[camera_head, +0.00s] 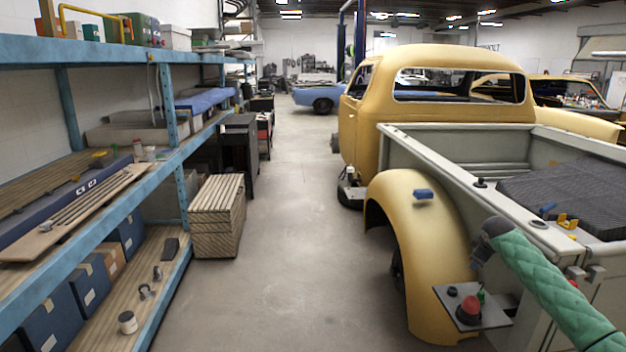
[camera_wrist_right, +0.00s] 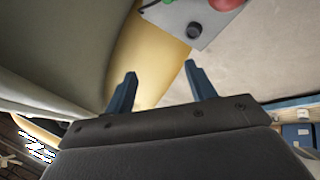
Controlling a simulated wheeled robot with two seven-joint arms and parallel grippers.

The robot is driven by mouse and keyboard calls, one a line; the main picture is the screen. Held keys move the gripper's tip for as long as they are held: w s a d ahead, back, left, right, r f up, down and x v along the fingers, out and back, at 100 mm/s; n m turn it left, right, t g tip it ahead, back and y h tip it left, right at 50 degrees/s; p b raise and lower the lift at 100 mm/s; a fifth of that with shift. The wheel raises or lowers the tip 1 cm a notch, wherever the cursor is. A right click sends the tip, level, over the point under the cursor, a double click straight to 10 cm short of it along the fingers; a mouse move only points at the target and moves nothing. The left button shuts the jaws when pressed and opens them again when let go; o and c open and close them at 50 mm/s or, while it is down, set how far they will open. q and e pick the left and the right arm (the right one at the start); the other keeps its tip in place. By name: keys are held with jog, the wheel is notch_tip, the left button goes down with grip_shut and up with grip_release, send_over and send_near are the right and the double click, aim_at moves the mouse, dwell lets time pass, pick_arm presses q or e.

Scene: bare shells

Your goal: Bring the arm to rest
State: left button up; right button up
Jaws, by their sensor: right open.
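My right arm in its green quilted sleeve comes in from the right in the head view. Its dark wrist end hangs beside the truck bed's side wall, above the rear of the yellow fender (camera_head: 430,225). My right gripper shows in the wrist view (camera_wrist_right: 160,69), with two blue fingers spread apart and nothing between them. Its fingers are hard to make out in the head view. My left gripper is out of view.
A grey plate (camera_head: 493,318) with a red knob (camera_head: 470,307) juts out below my right wrist. The truck bed (camera_head: 440,165) holds a dark mat (camera_head: 570,190). A blue shelf (camera_head: 95,255) lines the left. The middle floor (camera_head: 290,230) is clear.

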jog(key=a+f+m+t, duration=0.3)
jog(key=a+f+m, duration=0.1)
jog(key=a+f, duration=0.8)
jog(key=s+a+f, duration=0.3)
jog(key=s+f, duration=0.2)
jog(key=f, duration=0.3)
jog(key=s+a+f+g+y, duration=0.1)
jog(key=s+a+f, duration=0.2)
jog(key=s+f, duration=0.35)
jog(key=s+a+f, duration=0.3)
jog(key=f, duration=0.6)
jog(key=s+a+f+m+g+y, duration=0.15)
jog(key=s+a+f, duration=0.25)
jog(key=s+f, duration=0.65)
jog(key=s+a+f+g+h, duration=0.15)
jog(key=s+a+f, duration=0.25)
jog(key=s+f, duration=0.65)
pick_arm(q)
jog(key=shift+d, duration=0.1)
pick_arm(e)
jog(key=s+a+f+g, duration=0.1)
jog(key=s+a+f, duration=0.1)
jog(key=s, duration=0.8)
jog(key=s+a+f+g+y, duration=0.1)
jog(key=s+f, duration=0.3)
jog(key=s, duration=0.7)
jog(key=s+a+f+g, duration=0.1)
jog(key=s+a+f, duration=0.2)
jog(key=s, duration=0.8)
jog(key=shift+a+g+y, duration=0.4)
